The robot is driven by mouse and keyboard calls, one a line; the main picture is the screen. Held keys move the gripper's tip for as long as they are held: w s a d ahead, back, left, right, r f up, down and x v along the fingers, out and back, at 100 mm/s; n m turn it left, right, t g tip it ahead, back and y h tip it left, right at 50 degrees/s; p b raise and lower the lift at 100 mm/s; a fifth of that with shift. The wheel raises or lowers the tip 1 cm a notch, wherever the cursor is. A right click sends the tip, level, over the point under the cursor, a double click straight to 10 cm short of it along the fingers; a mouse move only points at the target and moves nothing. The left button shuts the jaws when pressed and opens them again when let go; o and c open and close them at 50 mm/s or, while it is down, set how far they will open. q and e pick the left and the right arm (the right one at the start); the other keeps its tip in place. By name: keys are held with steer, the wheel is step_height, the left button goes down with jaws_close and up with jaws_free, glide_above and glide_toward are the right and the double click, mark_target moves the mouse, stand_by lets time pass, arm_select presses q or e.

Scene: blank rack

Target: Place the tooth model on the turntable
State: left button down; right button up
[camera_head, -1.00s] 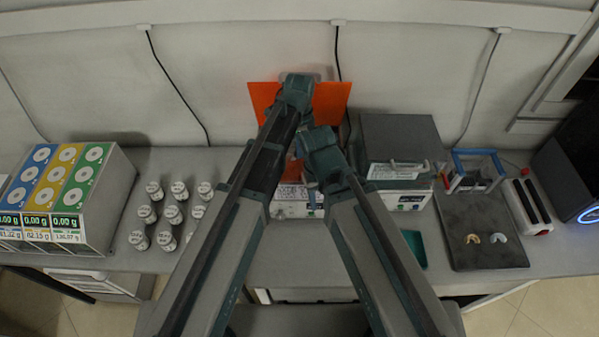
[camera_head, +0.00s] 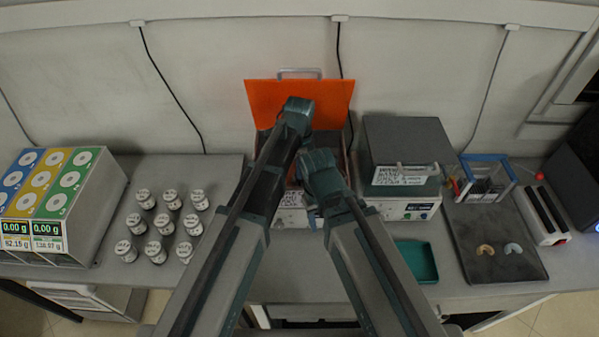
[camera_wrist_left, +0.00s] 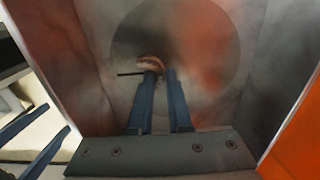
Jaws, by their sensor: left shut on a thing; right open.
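The tooth model (camera_wrist_left: 150,61), a small pinkish-brown arch, is at the fingertips of my left gripper (camera_wrist_left: 160,72), which is shut on it. It is over the turntable (camera_wrist_left: 212,45), a round grey disc inside an open metal box. I cannot tell whether the model touches the disc. In the head view my left wrist is in front of the box's upright orange lid (camera_head: 263,97), and the fingers are hidden. My right gripper (camera_wrist_left: 49,117) is open, with its fingers outside the box at the left of the wrist view. Its fingers are hidden in the head view.
A grey tray (camera_head: 480,215) on the right holds an orange arch (camera_head: 485,249) and a pale arch (camera_head: 513,248). Several jars (camera_head: 155,252) and coloured scales (camera_head: 65,195) stand left.

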arm_select(q)
steer(key=shift+f, duration=0.15)
steer(key=c, duration=0.8)
jaws_free()
steer(key=shift+c, duration=0.2)
steer(key=shift+r, duration=0.2)
step_height(320, 180, up, 12)
steer(key=p, duration=1.2)
